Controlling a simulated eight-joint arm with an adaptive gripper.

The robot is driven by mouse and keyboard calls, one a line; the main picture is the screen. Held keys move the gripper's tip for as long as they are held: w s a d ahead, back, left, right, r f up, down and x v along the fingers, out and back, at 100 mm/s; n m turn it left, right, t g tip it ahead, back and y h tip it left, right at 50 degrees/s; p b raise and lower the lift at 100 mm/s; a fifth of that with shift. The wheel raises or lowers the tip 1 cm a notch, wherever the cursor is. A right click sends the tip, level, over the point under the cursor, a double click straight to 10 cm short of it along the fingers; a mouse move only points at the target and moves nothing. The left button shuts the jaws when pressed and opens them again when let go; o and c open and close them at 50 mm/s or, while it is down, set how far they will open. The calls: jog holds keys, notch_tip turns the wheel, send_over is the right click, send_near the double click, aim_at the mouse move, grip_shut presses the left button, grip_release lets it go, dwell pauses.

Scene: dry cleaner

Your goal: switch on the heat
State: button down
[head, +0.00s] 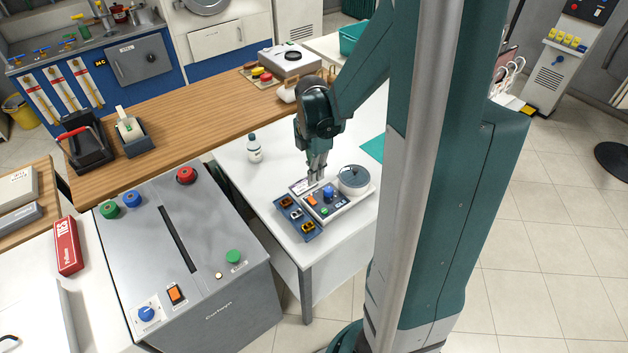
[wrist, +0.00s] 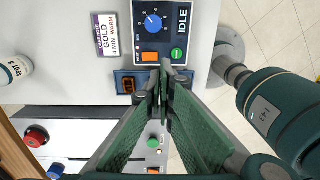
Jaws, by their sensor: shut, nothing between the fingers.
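A small machine with a dark control panel (wrist: 165,12) stands on the white table. Its panel has a blue dial (wrist: 152,23) with numbers, an orange rocker switch (wrist: 149,57), a green button (wrist: 177,54) and a display reading IDLE. In the head view the orange switch (head: 311,200) is at the panel's left, near the blue dial (head: 328,194). Contact cannot be told. It also shows in the head view (head: 316,178).
A blue tray (head: 311,236) with small switches lies in front. A GOLD, 4 MIN, WARM card (wrist: 107,35) lies beside the panel. A lidded round pot (head: 354,177) and a white bottle (head: 254,149) stand nearby. A grey machine (head: 215,245) has another orange switch (head: 176,293).

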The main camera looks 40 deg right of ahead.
jog(key=shift+s+r, duration=0.15)
jog(key=shift+r, duration=1)
jog(key=s+a+r+m+t+b, duration=0.1)
jog(key=s+a+r+m+t, duration=0.3)
jog(key=a+r+m, duration=0.3)
jog(key=s+a+r+m+t+b, duration=0.2)
jog(key=s+a+r+m, duration=0.4)
jog(key=a+m, duration=0.5)
jog(key=shift+s+a+r+t+b, duration=0.3)
jog(key=shift+a+t, duration=0.6)
jog(key=shift+a, duration=1.55)
jog(key=shift+w+r, duration=0.1)
